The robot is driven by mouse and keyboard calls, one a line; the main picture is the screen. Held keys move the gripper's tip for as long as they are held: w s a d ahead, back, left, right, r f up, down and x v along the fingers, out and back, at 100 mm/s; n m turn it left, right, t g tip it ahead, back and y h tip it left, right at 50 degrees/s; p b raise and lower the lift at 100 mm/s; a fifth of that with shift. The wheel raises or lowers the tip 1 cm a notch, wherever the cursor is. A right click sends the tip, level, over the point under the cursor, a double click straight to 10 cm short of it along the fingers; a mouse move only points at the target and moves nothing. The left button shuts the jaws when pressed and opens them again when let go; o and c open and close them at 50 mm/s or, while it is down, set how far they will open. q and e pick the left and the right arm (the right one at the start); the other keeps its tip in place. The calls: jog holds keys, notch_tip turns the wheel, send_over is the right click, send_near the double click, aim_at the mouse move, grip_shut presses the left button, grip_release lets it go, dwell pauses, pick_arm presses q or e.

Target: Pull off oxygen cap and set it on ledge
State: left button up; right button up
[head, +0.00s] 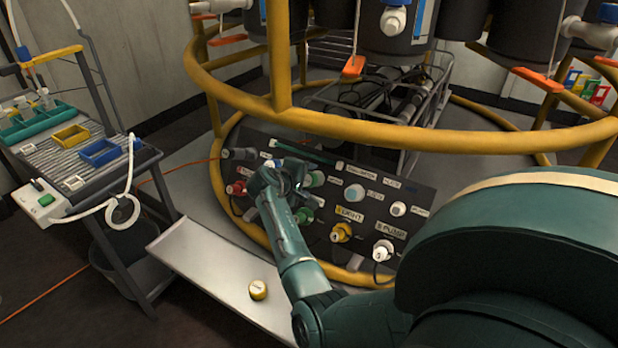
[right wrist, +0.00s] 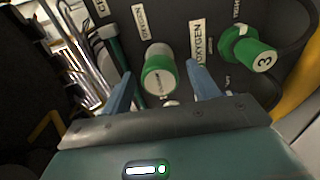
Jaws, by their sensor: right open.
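My right gripper (head: 289,184) is at the upper left part of a dark sloping panel (head: 335,222). In the right wrist view my right gripper (right wrist: 160,88) is open. A green-and-white cap (right wrist: 159,76) lies between and beyond its two blue fingers, with no clear contact. A label reading OXYGEN (right wrist: 201,42) is just right of this cap. A green connector marked 3 (right wrist: 255,55) sits further right. The pale ledge (head: 205,262) runs along the panel's front. My left gripper is out of view.
A round yellow-and-white cap (head: 258,290) stands on the ledge. A yellow rail (head: 400,135) arcs above the panel. Yellow and white connectors stick out at the panel's lower right. A cart (head: 85,150) with trays stands at left. The ledge's left part is bare.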

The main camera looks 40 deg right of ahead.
jog(key=shift+p, duration=0.35)
dwell(0.4)
jog(key=shift+c, duration=0.3)
grip_shut()
dwell(0.4)
jog(key=shift+r, duration=0.1)
jog(key=shift+p+v, duration=2.55)
jog(key=shift+v, duration=0.4)
